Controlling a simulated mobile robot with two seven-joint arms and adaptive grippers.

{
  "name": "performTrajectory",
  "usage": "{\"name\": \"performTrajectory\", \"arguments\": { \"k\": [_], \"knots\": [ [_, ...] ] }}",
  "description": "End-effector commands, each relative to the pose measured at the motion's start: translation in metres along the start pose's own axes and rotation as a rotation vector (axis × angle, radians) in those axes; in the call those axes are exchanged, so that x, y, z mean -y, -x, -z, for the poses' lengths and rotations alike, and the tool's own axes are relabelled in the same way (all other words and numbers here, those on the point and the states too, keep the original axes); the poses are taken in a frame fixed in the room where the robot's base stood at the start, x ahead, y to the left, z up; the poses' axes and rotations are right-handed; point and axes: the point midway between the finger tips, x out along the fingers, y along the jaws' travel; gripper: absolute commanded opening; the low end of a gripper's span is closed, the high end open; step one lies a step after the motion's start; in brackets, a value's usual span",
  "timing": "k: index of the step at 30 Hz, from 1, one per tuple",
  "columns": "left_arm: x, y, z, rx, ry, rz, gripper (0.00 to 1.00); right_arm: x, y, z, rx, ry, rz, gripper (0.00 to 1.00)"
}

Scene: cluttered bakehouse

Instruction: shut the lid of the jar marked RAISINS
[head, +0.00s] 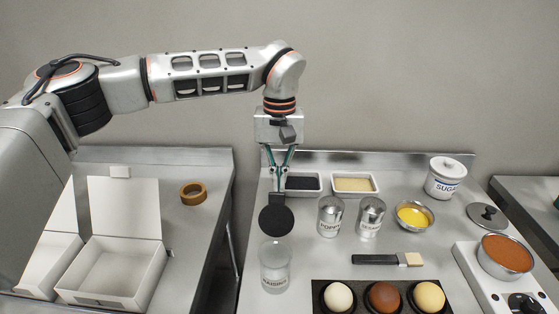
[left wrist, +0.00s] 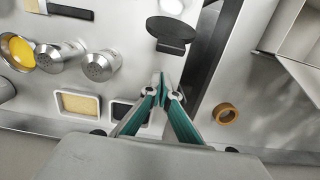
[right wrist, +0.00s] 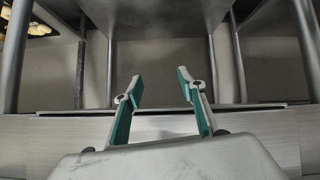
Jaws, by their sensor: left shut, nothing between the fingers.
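The glass jar marked RAISINS (head: 274,272) stands at the front left of the steel table. Its dark round lid (head: 276,220) stands open, raised at the jar's far side. In the left wrist view the lid (left wrist: 172,32) lies just ahead of my fingertips, with part of the jar (left wrist: 171,7) at the top edge. My left gripper (head: 279,190) points down behind the lid, shut and empty; whether it touches the lid I cannot tell. My right gripper (right wrist: 160,85) is open and empty, seen only in the right wrist view, near table legs.
Two metal shakers (head: 330,217) (head: 371,216) stand right of the lid. Black and yellow-filled trays (head: 301,193) (head: 353,193) lie behind. A brush (head: 385,260) and egg tray (head: 320,292) are right of the jar. A gap separates the left table with white boxes (head: 140,285) and tape (head: 193,194).

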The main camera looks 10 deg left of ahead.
Motion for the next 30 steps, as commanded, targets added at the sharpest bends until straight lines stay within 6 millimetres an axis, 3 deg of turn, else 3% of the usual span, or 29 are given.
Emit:
{"name": "performTrajectory", "arguments": {
  "k": [2,10,17,30],
  "knots": [
    [-0.001,0.009,-0.014,-0.006,-0.004,-0.006,0.00,0.001,-0.004,0.000,-0.007,-0.001,0.001,0.40],
    [-0.001,0.013,-0.029,-0.005,-0.002,-0.005,0.00,0.016,-0.012,0.019,-0.067,-0.004,0.025,0.40],
    [-0.001,0.016,-0.032,-0.005,-0.001,-0.004,0.00,0.019,-0.011,0.027,-0.084,-0.002,0.032,0.40],
    [-0.001,0.017,-0.033,-0.036,-0.003,-0.004,0.00,0.017,-0.012,0.019,-0.072,0.002,0.029,0.40]
  ]
}}
